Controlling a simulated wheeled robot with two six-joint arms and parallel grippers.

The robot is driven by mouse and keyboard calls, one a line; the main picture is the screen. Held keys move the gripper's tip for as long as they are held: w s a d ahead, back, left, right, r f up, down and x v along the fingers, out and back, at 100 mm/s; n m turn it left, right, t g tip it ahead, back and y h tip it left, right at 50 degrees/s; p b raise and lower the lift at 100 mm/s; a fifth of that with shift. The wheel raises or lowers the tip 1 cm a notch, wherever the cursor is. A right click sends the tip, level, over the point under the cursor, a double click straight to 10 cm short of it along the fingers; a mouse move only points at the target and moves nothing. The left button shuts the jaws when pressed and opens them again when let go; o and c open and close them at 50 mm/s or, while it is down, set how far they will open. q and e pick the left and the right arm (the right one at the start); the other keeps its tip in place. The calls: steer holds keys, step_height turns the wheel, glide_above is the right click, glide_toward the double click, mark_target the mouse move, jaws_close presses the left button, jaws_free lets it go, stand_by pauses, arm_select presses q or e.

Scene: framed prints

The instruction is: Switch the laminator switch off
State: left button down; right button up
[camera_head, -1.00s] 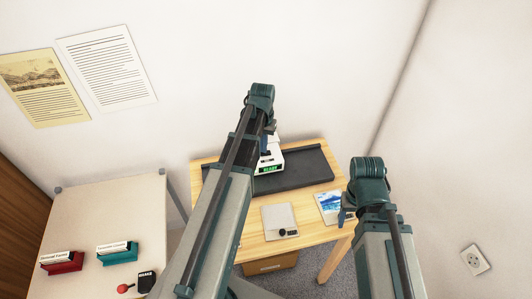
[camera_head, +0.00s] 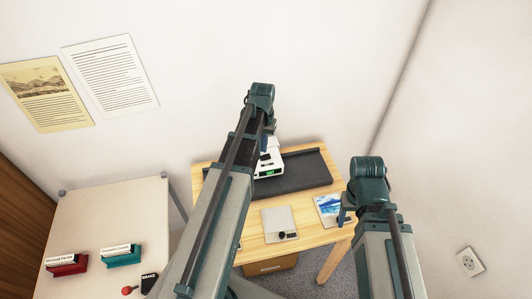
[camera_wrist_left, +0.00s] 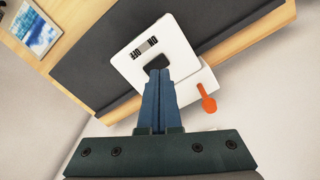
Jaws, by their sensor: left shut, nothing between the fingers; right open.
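The laminator (camera_head: 269,171) is a white unit with a green display, on a long black slab at the back of the wooden table. In the left wrist view its white top (camera_wrist_left: 179,45) carries a slot with lettering at both ends. A dark block, seemingly the switch (camera_wrist_left: 157,62), shows beside the slot, right at my fingertips; I cannot tell whether they touch it or which way it is set. My left gripper (camera_head: 264,145) is shut and empty above the laminator, its blue fingers (camera_wrist_left: 157,80) together. My right gripper (camera_head: 344,214) is open, at the table's right front.
An orange-red lever (camera_wrist_left: 207,100) sticks out beside the laminator. A grey plate (camera_head: 279,222) with a dark knob and a blue picture (camera_head: 329,208) lie in front of the black slab (camera_head: 308,172). A pale table (camera_head: 110,215) with red and teal holders stands left.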

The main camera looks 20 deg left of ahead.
mark_target(264, 157)
arm_select(q)
step_height(264, 157, up, 4)
steer(key=p, duration=0.3)
steer(key=shift+f, duration=0.1)
stand_by(0.4)
steer(key=s+d+m, duration=0.2)
steer(key=s+d, duration=0.6)
steer(key=d, duration=0.3)
steer(key=s+d+m+y, duration=0.1)
steer(key=s+d+m, duration=0.2)
steer(key=s+d, duration=0.5)
steer(key=d, duration=0.3)
steer(key=shift+s+d, duration=0.2)
steer(key=shift+d, duration=0.15)
